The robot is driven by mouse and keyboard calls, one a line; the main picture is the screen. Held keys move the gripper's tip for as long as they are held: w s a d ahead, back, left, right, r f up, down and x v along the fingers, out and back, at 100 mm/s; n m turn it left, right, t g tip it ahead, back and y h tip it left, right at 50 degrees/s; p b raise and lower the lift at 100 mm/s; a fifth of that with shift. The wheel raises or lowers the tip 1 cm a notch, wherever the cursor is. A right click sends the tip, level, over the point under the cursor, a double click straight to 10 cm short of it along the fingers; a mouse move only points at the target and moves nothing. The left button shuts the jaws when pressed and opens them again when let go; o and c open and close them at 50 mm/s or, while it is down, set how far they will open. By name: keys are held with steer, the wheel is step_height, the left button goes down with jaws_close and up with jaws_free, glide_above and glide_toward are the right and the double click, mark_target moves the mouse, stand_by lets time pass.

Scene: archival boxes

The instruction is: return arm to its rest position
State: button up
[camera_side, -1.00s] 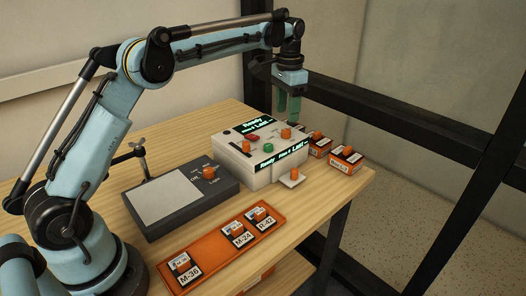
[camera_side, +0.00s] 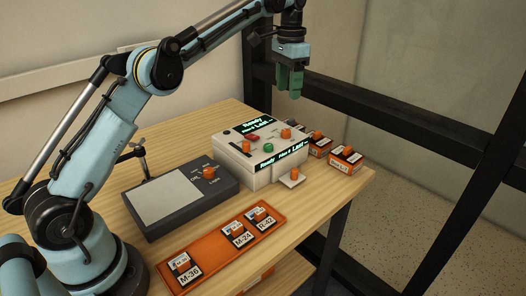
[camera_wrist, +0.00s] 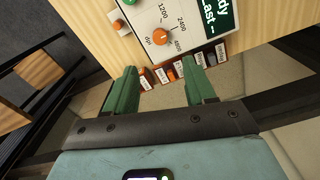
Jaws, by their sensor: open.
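My gripper (camera_side: 290,92) hangs high above the back right of the table in the side view, fingers pointing down. In the wrist view its two green fingers (camera_wrist: 162,92) stand apart with nothing between them. The white machine (camera_side: 258,150) with a lit "Ready" display sits below and to the left of the gripper, well apart from it. Several small boxes with orange knobs (camera_side: 346,160) stand at the table's right edge, below the gripper.
A dark grey box with a pale panel (camera_side: 158,198) sits mid-table. An orange tray (camera_side: 215,238) at the front holds labelled boxes M-36, M-24 and R-42. A black frame (camera_side: 400,119) runs behind the table's right side.

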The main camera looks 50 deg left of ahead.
steer(key=s+d+r+n+t, duration=0.1)
steer(key=s+d+r+t, duration=0.25)
steer(key=s, duration=0.65)
steer(key=s+d+f+n+t, duration=0.2)
steer(key=s+f+t, duration=0.1)
steer(key=s+f, duration=0.8)
steer(key=s, duration=0.3)
steer(key=shift+s+d+t, duration=0.2)
steer(key=shift+d+t, duration=0.15)
